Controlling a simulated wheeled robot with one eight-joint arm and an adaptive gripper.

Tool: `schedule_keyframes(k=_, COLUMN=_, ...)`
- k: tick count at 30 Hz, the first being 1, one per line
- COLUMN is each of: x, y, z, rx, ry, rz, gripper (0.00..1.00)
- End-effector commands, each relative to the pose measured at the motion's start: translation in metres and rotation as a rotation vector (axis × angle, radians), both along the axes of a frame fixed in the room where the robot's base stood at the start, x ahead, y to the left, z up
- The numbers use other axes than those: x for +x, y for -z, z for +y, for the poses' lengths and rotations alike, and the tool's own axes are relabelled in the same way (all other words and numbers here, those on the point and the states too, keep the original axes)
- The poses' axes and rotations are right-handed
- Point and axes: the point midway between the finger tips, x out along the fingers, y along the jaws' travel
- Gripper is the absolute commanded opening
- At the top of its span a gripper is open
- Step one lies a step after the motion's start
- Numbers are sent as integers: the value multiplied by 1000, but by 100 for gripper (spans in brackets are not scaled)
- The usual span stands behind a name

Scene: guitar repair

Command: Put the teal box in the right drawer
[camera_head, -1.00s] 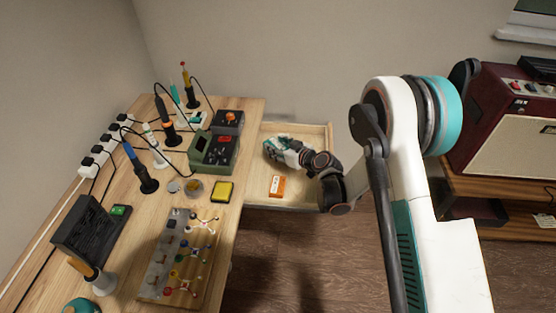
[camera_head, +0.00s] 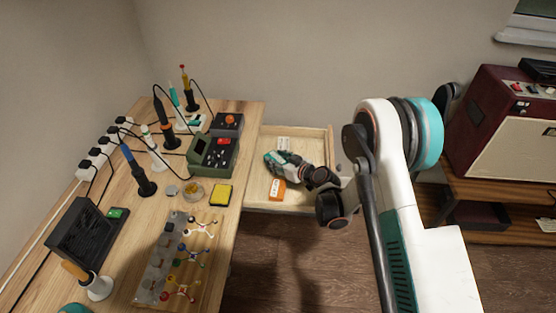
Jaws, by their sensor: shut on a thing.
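My gripper (camera_head: 272,160) is low over the open right drawer (camera_head: 318,146), pointing left, with its fingers shut. A small teal patch shows at its fingertips; I take this to be the teal box, mostly hidden by the fingers. I cannot tell whether the box touches the drawer floor. The drawer is pulled out at the right of the workbench, and its pale wooden floor shows around my gripper.
In the drawer, an orange box (camera_head: 277,190) lies just in front of my gripper and a white labelled item (camera_head: 284,143) behind it. The workbench (camera_head: 222,205) at left carries a green soldering station (camera_head: 213,152), a yellow sponge (camera_head: 221,195) and several tools. An amplifier stands far right.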

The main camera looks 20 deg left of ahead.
Motion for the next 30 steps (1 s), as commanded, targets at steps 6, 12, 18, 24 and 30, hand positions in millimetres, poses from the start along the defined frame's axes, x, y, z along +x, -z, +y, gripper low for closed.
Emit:
schedule_keyframes(k=6, x=0, y=5, z=0, rx=0, ry=0, rz=0, gripper=17)
schedule_keyframes(k=12, x=0, y=5, z=0, rx=0, ry=0, rz=0, gripper=61)
schedule_keyframes(k=18, x=0, y=5, z=0, rx=0, ry=0, rz=0, gripper=61)
schedule_keyframes(k=24, x=0, y=2, z=0, rx=0, ry=0, rz=0, gripper=61)
schedule_keyframes(k=30, x=0, y=-11, z=1, rx=0, ry=1, rz=0, gripper=61)
